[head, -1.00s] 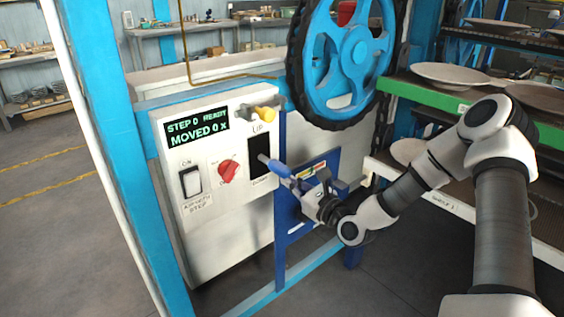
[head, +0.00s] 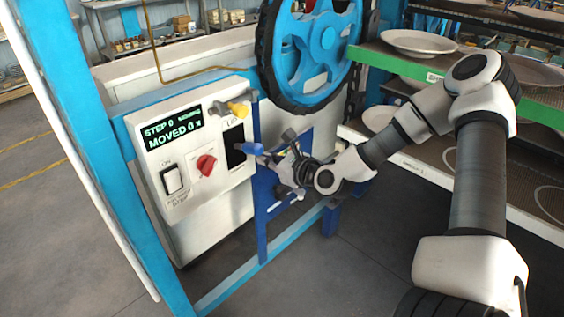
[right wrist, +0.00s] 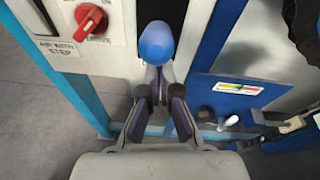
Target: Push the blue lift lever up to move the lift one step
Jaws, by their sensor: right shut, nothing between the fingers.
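The blue lift lever (head: 254,149) sticks out nearly level from the black slot in the white control panel (head: 215,180). My right gripper (head: 272,160) is shut and empty, with its fingertips close at the outer end of the lever. In the right wrist view the rounded blue lever end (right wrist: 157,43) stands just beyond the shut fingertips (right wrist: 157,78) and hides part of them. Whether they touch cannot be told for sure. The green display (head: 172,130) reads STEP 0 and MOVED 0, with a small word I cannot read. My left gripper is not in view.
A yellow knob (head: 238,109) sits above the slot, a red rotary switch (head: 205,165) and a white rocker switch (head: 171,179) to its left. A large blue wheel (head: 313,55) is above right. Plate shelves with a green edge (head: 460,89) stand at right.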

